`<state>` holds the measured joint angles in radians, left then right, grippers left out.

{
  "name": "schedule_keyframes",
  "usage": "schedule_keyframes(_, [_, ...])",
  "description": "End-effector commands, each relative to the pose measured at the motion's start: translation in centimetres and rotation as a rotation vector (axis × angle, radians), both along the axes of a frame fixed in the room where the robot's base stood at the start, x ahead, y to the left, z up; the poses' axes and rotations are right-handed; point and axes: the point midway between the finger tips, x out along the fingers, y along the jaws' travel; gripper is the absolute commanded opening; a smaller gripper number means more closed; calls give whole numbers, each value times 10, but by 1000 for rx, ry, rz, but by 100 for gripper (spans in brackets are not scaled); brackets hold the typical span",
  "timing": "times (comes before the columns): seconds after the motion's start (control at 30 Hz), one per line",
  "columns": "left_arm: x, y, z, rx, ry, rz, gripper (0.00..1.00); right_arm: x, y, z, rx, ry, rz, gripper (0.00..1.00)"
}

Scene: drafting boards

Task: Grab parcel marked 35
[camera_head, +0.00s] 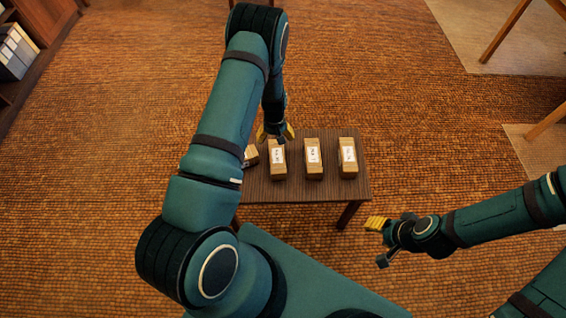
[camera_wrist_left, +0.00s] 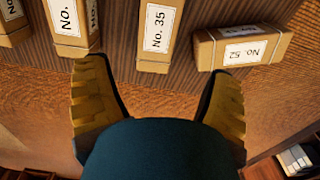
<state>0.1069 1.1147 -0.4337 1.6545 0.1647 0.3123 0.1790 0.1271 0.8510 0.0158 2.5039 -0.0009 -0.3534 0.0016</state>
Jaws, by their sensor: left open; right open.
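The parcel marked No. 35 (camera_wrist_left: 155,38) is a brown box with a white label, on a small dark table. In the head view it is the second parcel from the left (camera_head: 278,163), its label too small to read surely. My left gripper (camera_head: 275,133) is open and empty by that parcel's far end. In the left wrist view the parcel's near end lies ahead of the gap between the yellow fingers (camera_wrist_left: 155,72), not visibly between them. My right gripper (camera_head: 378,242) is open and empty, off the table's near right corner.
A parcel marked No. 52 (camera_wrist_left: 240,48) lies turned beside No. 35, partly behind my left arm in the head view (camera_head: 250,155). Two more parcels (camera_head: 313,160) (camera_head: 348,158) stand to the right. The table (camera_head: 300,190) has a bare near strip. A shelf (camera_head: 35,35) is far left.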

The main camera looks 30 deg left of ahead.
Motion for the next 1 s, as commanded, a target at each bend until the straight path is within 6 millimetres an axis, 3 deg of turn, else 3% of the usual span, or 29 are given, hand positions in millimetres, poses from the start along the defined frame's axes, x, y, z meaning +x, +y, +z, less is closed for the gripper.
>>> schedule_keyframes(0.1, [-1,-1,-27,-1,3,0,83,1,0,-7,0,-3,0,47])
schedule_keyframes(0.3, [0,-1,-60,-1,-1,0,83,3,0,-15,-1,-7,-2,47])
schedule_keyframes(0.63, [-1,-3,-79,-1,0,-1,83,4,-1,-19,-2,-9,-3,47])
schedule_keyframes(1.0, [-3,-7,-124,-1,-2,-1,83,7,-1,-33,-3,-16,-5,47])
